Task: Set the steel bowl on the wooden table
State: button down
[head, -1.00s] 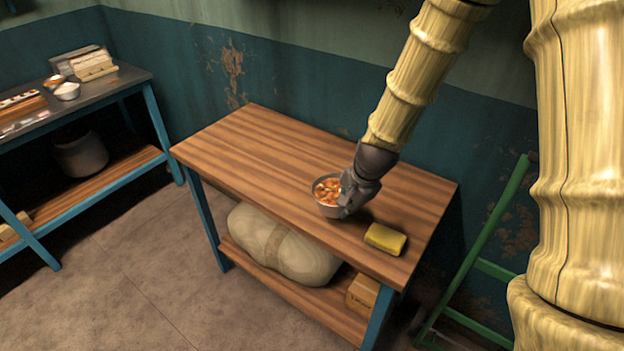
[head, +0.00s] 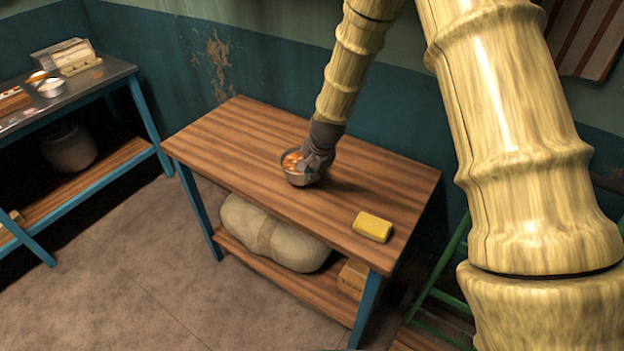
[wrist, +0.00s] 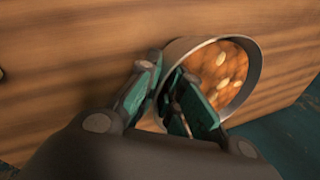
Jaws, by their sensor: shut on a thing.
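The steel bowl (head: 297,179) holds orange and pale pieces of food. It is at the middle of the wooden table (head: 240,138), on or just above the top; I cannot tell whether it touches. My gripper (head: 308,172) is shut on the bowl's right side in the head view. In the wrist view the bowl (wrist: 255,62) shows with its opening facing the camera, and the fingers of my gripper (wrist: 172,100) pinch its near rim. Part of the bowl's wall is hidden behind the fingers.
A yellow sponge (head: 373,227) lies near the table's right front corner. A large wrapped sack (head: 270,235) and a cardboard box (head: 353,278) are on the lower shelf. A second table (head: 118,69) with small bowls stands at the left. The wooden table's left half is clear.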

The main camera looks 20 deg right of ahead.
jog(key=shift+f+p, duration=0.55)
jog(key=shift+f, duration=0.9)
jog(key=shift+f, duration=0.1)
jog(key=c, duration=1.6)
grip_release()
jog(key=shift+o, duration=0.2)
jog(key=b+v, duration=0.3)
jog(key=v, duration=0.9)
